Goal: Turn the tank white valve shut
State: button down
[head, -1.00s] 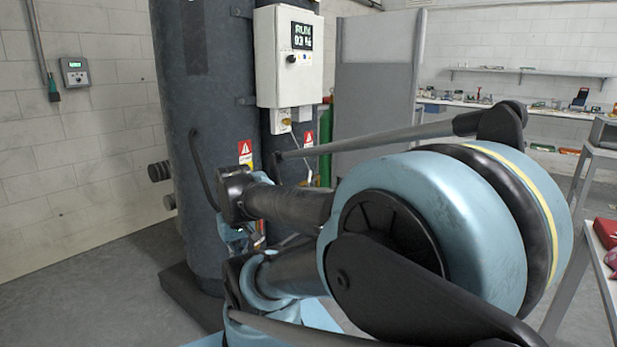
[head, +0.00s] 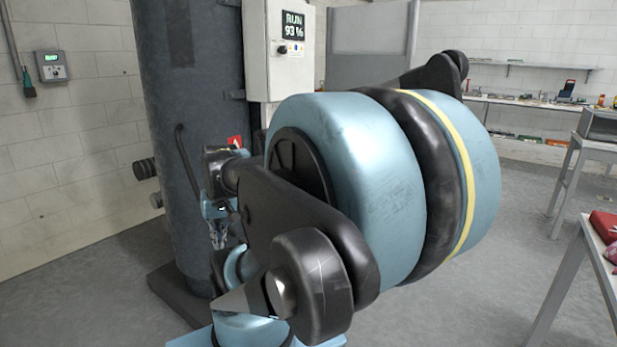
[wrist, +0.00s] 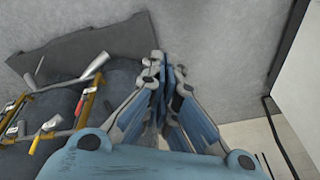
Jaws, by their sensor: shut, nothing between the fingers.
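The dark grey tank (head: 185,130) stands upright behind my arm in the head view. In the wrist view, dark rounded tank surfaces (wrist: 65,85) lie at the left, with yellow fittings bearing red and white parts. A whitish part (wrist: 51,122) sits on one of these fittings; I cannot tell whether it is the white valve or how it is turned. My gripper (wrist: 163,62) is shut and empty, to the right of the fittings and apart from them. In the head view it shows small, low in front of the tank (head: 219,228), partly hidden by my arm.
A white control box (head: 277,55) with a display hangs beside the tank. Capped pipe stubs (head: 145,168) stick out at the tank's left. A grey table (head: 570,285) stands at the right. Floor is clear between the tank and the left wall.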

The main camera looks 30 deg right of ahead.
jog(key=w+d+r+m+t+y, duration=0.1)
jog(key=w+d+r+m+t, duration=0.15)
jog(key=w, duration=0.65)
jog(key=w+d+r+m+t+y, duration=0.1)
jog(key=w+d+r+m, duration=0.2)
jog(key=w, duration=0.7)
jog(key=w+d+r+m+t+y, duration=0.1)
jog(key=w+d+r, duration=0.1)
jog(key=w+d, duration=0.5)
jog(key=w+d+m+t, duration=0.2)
jog(key=w+d+m, duration=0.1)
jog(key=w+d, duration=0.65)
jog(key=w+d+f+m+t+h, duration=0.1)
jog(key=w+d+f+m+t, duration=0.2)
jog(key=d, duration=0.7)
jog(key=w+d+f+m+t+h, duration=0.1)
jog(key=w+d+f+m, duration=0.3)
jog(key=d, duration=0.6)
jog(key=s+d+f+m+t+h, duration=0.2)
jog(key=d+f, duration=0.3)
jog(key=d, duration=0.5)
jog(key=s+d+f+m+t+h, duration=0.15)
jog(key=d+f, duration=0.25)
jog(key=d, duration=0.7)
jog(key=w+a, duration=0.2)
jog(key=w, duration=0.7)
jog(key=shift+a+f+m, duration=0.3)
jog(key=shift+f+m, duration=0.05)
jog(key=shift+m, duration=0.05)
